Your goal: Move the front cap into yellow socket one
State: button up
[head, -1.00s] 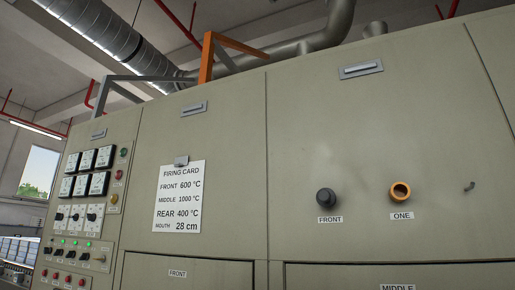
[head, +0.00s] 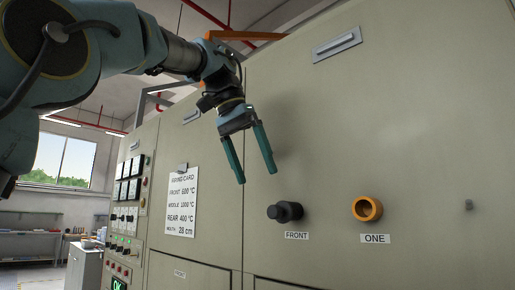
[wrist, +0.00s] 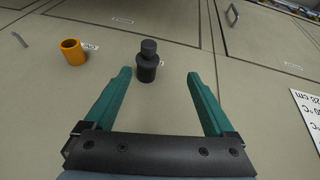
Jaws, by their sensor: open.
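The front cap (head: 285,211) is a black stepped knob sticking out of the beige furnace panel above a label reading FRONT. Yellow socket one (head: 367,208) is an orange-yellow open ring to its right, above a label reading ONE. My gripper (head: 257,178) is open and empty, up and to the left of the cap, with its green fingers pointing down. In the wrist view the cap (wrist: 147,61) stands beyond the fingertips, between their lines and apart from both. The socket (wrist: 73,52) shows at the upper left there, outside the fingers.
A firing card (head: 182,203) hangs on the panel left of the cap. A small hook (head: 469,204) sticks out right of the socket. A handle (head: 336,46) is above. The panel around cap and socket is clear.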

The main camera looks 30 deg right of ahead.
aim_at(277, 204)
jog(key=shift+m, duration=0.4)
jog(key=x, duration=0.3)
jog(key=s+x, duration=0.1)
jog(key=x, duration=0.2)
jog(key=s+x, duration=0.1)
jog(key=x, duration=0.2)
jog(key=shift+d+r, duration=0.2)
jog(key=shift+d, duration=0.1)
grip_shut()
jog(key=shift+s+a+b, duration=0.2)
jog(key=shift+a+b, duration=0.15)
jog(key=shift+a, duration=0.45)
jog(key=shift+s+a+b, duration=0.2)
jog(key=shift+a+b, duration=0.15)
jog(key=shift+a, duration=0.45)
jog(key=shift+s+a+b, duration=0.2)
jog(key=shift+a+b, duration=0.15)
jog(key=shift+a, duration=0.5)
jog(key=s+a+b, duration=0.2)
jog(key=a+b, duration=0.1)
jog(key=a, duration=0.6)
jog(key=shift+s+a, duration=0.25)
jog(key=shift+a, duration=0.1)
